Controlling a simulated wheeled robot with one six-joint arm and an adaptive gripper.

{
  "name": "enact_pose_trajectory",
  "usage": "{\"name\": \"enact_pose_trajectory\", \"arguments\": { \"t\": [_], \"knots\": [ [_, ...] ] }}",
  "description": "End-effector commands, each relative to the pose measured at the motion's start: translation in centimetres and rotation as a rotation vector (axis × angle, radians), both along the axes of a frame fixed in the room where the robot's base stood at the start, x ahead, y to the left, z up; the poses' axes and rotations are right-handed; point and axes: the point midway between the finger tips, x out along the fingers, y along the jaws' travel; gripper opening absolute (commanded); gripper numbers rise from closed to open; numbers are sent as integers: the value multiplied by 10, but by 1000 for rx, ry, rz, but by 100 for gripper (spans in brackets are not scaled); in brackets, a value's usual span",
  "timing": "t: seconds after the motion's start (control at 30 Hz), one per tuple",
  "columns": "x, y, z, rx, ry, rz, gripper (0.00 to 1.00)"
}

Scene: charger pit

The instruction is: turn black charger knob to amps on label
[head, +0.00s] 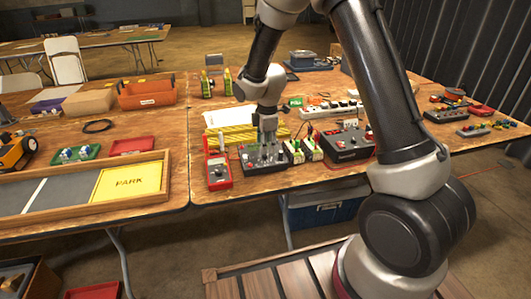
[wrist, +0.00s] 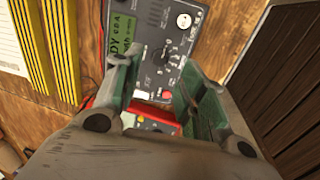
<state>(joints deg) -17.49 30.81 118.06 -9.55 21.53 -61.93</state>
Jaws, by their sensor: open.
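My gripper (head: 267,138) is open, pointing down over a dark charger box (head: 250,163) near the table's front edge. In the wrist view its fingertips (wrist: 154,72) are spread, with green pads, and nothing shows held between them. The charger's dark grey panel (wrist: 150,22) lies beyond and between the fingers. A black knob (wrist: 160,56) sits on this panel near the gap between the fingertips; I cannot tell whether either finger touches it. The printing around the knob is too small to read.
A red-framed meter box (head: 217,172) stands left of the charger. Small green-and-white packs (head: 303,151) and another dark box with red trim (head: 348,146) stand to its right. Yellow striped pieces (head: 230,135) lie behind. A red switch (wrist: 168,95) is below the knob.

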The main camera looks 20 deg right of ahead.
Motion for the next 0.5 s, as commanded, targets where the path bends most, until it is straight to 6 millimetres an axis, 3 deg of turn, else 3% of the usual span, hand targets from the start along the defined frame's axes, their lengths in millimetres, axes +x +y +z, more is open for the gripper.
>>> {"name": "enact_pose_trajectory", "arguments": {
  "t": [0.2,0.5],
  "knots": [
    [6,0,-35,-1,2,-1,41],
    [9,0,-49,1,-1,-3,41]
  ]
}}
